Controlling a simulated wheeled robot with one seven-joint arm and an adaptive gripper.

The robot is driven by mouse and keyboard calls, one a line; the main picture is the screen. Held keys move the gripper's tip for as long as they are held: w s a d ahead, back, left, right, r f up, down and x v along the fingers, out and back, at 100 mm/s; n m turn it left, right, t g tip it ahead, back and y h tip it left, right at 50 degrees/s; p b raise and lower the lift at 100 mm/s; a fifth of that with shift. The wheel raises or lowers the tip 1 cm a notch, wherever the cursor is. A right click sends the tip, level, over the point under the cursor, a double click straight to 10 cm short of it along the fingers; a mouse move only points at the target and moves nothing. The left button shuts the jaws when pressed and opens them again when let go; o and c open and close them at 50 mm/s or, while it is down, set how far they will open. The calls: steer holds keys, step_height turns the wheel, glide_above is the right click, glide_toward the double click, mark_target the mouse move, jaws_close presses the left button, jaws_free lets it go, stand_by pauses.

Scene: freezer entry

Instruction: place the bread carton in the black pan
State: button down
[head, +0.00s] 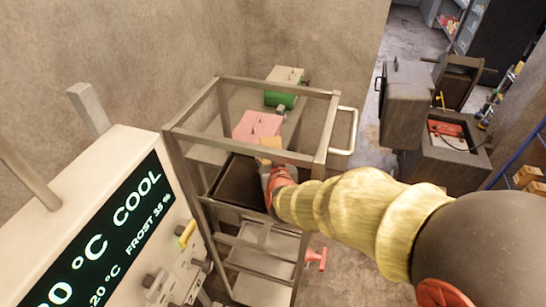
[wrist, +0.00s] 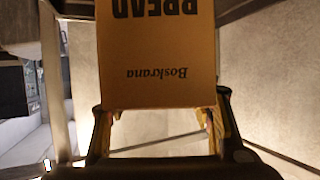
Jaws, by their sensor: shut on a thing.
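The bread carton (wrist: 157,45) is a tan-brown box with upside-down lettering "BREAD" and "Boskrana", large in the wrist view. My gripper (wrist: 160,102) is shut on its near end, one finger at each side. In the head view only a small tan part of the carton (head: 270,144) shows beyond my gripper (head: 270,168). The black pan (head: 238,183) is a dark tray inside the metal rack. My gripper and the carton appear over or beside its right end; the height between them is unclear. My arm hides part of the pan's right side.
The metal rack (head: 238,80) has upright posts and top rails around the pan, with lower shelves (head: 262,289). A pink box (head: 257,125) and a green item (head: 281,99) are farther back. A display panel (head: 107,234) stands at left.

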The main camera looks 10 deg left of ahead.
steer(key=shift+w+r, duration=0.1)
steer(key=c, duration=0.8)
jaws_free()
steer(key=shift+o, duration=0.2)
steer(key=shift+f, duration=0.2)
steer(key=shift+r, duration=0.2)
steer(key=v, duration=1.2)
steer(key=shift+p, duration=0.4)
steer(key=shift+f, duration=0.1)
